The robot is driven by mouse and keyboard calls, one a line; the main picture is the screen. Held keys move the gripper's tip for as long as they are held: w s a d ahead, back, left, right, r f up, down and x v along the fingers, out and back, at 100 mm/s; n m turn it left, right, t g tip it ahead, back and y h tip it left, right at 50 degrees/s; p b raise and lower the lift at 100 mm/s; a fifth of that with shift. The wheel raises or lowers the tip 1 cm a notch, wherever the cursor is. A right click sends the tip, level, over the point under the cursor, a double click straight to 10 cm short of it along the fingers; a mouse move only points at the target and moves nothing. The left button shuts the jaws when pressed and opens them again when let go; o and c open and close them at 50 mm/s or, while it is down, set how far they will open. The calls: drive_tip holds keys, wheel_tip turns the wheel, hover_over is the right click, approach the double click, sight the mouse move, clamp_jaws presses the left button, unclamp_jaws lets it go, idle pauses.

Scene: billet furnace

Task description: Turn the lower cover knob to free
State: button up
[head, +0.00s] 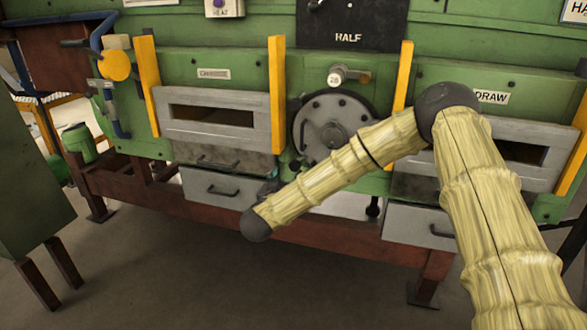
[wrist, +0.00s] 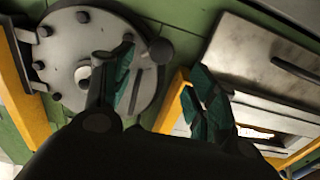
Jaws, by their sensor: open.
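The round grey bolted cover (head: 318,108) sits on the green furnace front between two yellow posts. It fills the upper left of the wrist view (wrist: 75,45). A dark round knob (wrist: 161,50) at the cover's rim shows there, and I take it for the lower cover knob. It appears between and just beyond the fingertips; whether they touch it I cannot tell. A grey bar lies beside it. In the head view the knob is small and dark (head: 294,165) at the cover's lower left. My gripper (wrist: 162,68) is open, with teal finger pads, and the forearm hides much of its surroundings in the head view.
An upper knob (head: 335,77) with a side lever sits above the cover. Slotted furnace doors flank it, the left one (head: 245,135) beside a yellow post (head: 277,85). A grey drawer (head: 205,188) is below. A green cabinet (head: 30,190) stands left; the front floor is clear.

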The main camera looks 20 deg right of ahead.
sight(294, 166)
drive_tip(key=x, duration=0.8)
drive_tip(key=c, duration=1)
